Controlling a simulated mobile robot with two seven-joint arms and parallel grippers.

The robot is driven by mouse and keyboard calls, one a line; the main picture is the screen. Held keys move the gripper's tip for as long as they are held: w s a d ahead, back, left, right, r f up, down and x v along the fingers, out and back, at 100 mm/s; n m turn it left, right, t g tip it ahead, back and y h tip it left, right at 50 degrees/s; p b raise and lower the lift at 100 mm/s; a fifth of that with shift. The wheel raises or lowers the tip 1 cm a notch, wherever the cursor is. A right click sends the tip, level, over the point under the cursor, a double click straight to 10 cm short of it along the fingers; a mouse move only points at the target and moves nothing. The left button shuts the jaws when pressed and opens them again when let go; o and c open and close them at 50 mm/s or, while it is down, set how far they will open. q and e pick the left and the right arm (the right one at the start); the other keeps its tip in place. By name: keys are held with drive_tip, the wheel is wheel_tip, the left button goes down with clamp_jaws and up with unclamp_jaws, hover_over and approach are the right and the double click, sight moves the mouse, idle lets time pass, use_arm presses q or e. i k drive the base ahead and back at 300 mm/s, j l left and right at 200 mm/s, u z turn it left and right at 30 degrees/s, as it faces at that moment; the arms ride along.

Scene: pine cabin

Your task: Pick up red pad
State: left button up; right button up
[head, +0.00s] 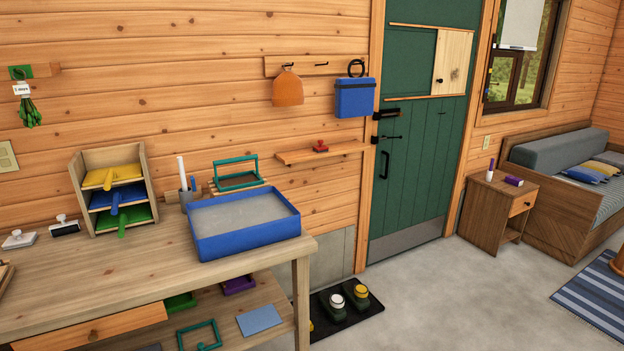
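A small red object (320,147) with a knob-like top sits on the narrow wooden wall shelf (290,157), left of the green door. It is the only clearly red thing I see, and it is too small to tell whether it is a pad or a stamp. Neither of my grippers is in the head view.
A wooden workbench (100,277) holds a blue tray (245,246) with grey filling, a three-level rack (84,190), a teal-framed item (236,173) and a cup. Boots stand on a black mat (318,328). Floor before the door is clear; a nightstand (478,205) stands right.

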sight(318, 148)
drive_tip(key=i+j+z, duration=0.1)
drive_tip(key=i, duration=1)
